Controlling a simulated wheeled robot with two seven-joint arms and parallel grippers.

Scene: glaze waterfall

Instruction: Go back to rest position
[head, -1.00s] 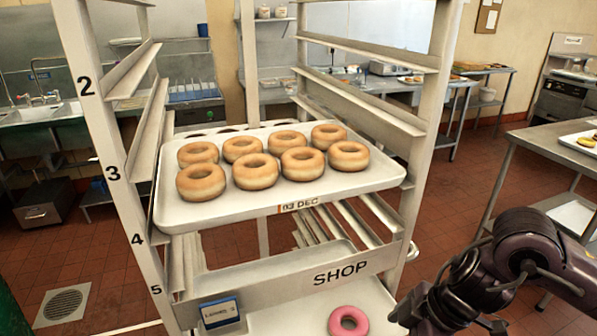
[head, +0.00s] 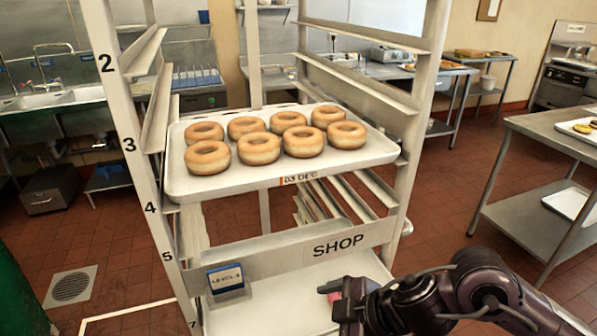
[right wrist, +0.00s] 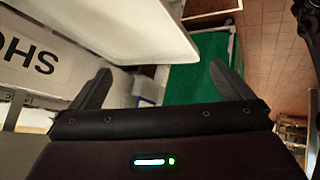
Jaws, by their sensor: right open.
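My right arm comes in from the lower right of the head view, with its gripper (head: 345,306) low in front of the rack's lower tray (head: 275,302). In the right wrist view the two fingers of my right gripper (right wrist: 160,86) stand wide apart with nothing held between them. My left gripper is in neither view.
The white rack (head: 408,180) with its SHOP panel (head: 290,250) stands close ahead. A metal table (head: 540,137) stands at the right. Red tiled floor (head: 450,200) lies open between them.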

